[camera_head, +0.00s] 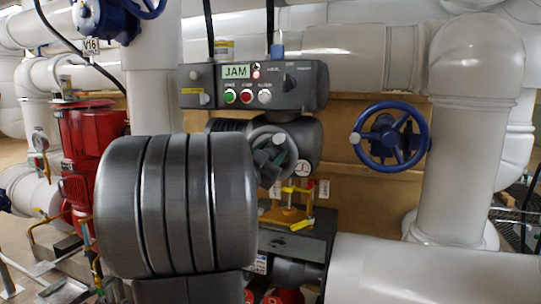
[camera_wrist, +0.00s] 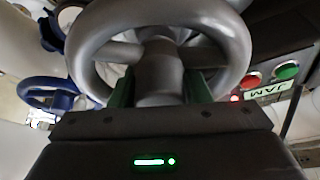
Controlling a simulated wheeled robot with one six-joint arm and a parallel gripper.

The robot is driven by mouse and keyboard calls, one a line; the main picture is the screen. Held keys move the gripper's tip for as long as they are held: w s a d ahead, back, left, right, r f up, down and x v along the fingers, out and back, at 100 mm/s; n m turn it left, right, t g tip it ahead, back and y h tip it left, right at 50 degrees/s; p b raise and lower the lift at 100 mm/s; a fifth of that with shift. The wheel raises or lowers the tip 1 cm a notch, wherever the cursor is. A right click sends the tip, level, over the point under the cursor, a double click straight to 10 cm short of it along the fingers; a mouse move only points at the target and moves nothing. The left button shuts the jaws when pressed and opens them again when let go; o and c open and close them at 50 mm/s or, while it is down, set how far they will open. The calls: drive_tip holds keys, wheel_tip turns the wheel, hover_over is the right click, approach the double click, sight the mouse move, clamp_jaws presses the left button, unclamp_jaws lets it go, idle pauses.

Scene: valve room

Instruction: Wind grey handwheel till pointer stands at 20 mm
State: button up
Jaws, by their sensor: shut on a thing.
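The grey handwheel (camera_wrist: 236,45) fills the top of the wrist view, its rim, spokes and hub close to the camera. In the head view the grey handwheel (camera_head: 256,134) is partly hidden by my arm, on the front of a dark actuator. My gripper (camera_wrist: 160,88) has a green-lined finger on either side of a grey part near the hub and is shut on it. My gripper also shows in the head view (camera_head: 274,164), at the wheel. A small white dial (camera_head: 302,168) sits just right of the wheel; its reading and any 20 mm mark are too small to read.
A control box (camera_head: 252,87) above the wheel displays JAM, with a red light lit. A blue handwheel (camera_head: 391,135) is at right, another blue one at top left. A yellow-tagged stem (camera_head: 290,212) stands below the dial. White pipes and a red motor (camera_head: 90,150) crowd the sides.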

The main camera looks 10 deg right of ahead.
drive_tip(key=m+g, duration=0.1)
drive_tip(key=m, duration=0.1)
drive_tip(key=m+g+h, duration=0.1)
drive_tip(key=m, duration=0.2)
drive_tip(key=shift+d+f, duration=0.1)
drive_tip(key=m+g+p, duration=0.1)
drive_tip(key=m+g, duration=0.1)
drive_tip(key=m, duration=0.2)
drive_tip(key=shift+s+f, duration=0.1)
drive_tip(key=m+p, duration=0.1)
drive_tip(key=m, duration=0.1)
drive_tip(key=m+g+y, duration=0.1)
drive_tip(key=m, duration=0.1)
drive_tip(key=shift+d+f+m+g+p, duration=0.1)
drive_tip(key=shift+f+m+g+p, duration=0.05)
drive_tip(key=shift+m+g+p, duration=0.2)
drive_tip(key=shift+f+m+g+p, duration=0.2)
drive_tip(key=shift+m+p, duration=0.35)
drive_tip(key=shift+m, duration=0.6)
drive_tip(key=shift+y, duration=0.4)
drive_tip(key=o, duration=1.3)
drive_tip(key=shift+c, duration=0.2)
drive_tip(key=shift+s, duration=0.1)
